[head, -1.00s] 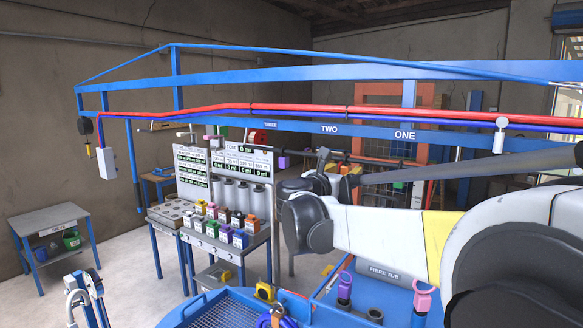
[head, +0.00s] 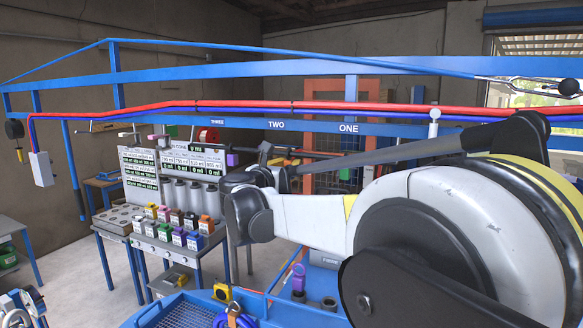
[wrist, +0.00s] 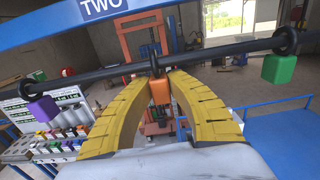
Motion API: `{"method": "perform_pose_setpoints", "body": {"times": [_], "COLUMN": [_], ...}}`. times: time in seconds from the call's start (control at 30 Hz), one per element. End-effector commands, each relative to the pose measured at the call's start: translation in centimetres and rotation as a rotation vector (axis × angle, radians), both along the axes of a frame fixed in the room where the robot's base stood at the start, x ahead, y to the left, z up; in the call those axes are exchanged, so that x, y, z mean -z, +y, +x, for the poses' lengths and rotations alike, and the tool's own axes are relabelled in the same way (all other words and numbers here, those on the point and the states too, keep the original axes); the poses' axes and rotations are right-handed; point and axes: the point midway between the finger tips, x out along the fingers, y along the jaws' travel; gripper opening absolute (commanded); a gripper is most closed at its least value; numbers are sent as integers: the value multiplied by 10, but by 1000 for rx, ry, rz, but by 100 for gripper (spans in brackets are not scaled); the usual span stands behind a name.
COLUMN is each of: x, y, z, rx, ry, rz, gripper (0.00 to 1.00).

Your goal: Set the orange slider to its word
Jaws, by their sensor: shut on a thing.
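The orange slider (wrist: 160,91) hangs from a dark rail (wrist: 215,62) in the wrist view. My gripper (wrist: 160,84) has its yellow fingers shut on it, one on each side. On the same rail, a purple slider (wrist: 42,108) hangs to the left and a green slider (wrist: 278,67) to the right. The blue beam above bears the word TWO (wrist: 102,6), up and left of the orange slider in this view. In the head view the beam reads THREE (head: 218,122), TWO (head: 276,125) and ONE (head: 349,129). My arm largely hides the gripper there.
A bench with several coloured-label containers (head: 180,235) and readout boards (head: 140,170) stands left of my arm. Red and blue hoses (head: 240,107) run along the beam. A blue tub (head: 170,312) is below. An orange frame (wrist: 148,35) stands behind the rail.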

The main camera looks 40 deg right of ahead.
Motion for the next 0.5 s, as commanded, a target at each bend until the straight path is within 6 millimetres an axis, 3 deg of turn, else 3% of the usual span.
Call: {"method": "perform_pose_setpoints", "body": {"times": [0.2, 0.5], "x": [0, -1], "y": [19, 22], "z": [34, 37], "rx": [-1, 1], "ry": [1, 1], "rz": [-3, -3], "gripper": [0, 0]}}
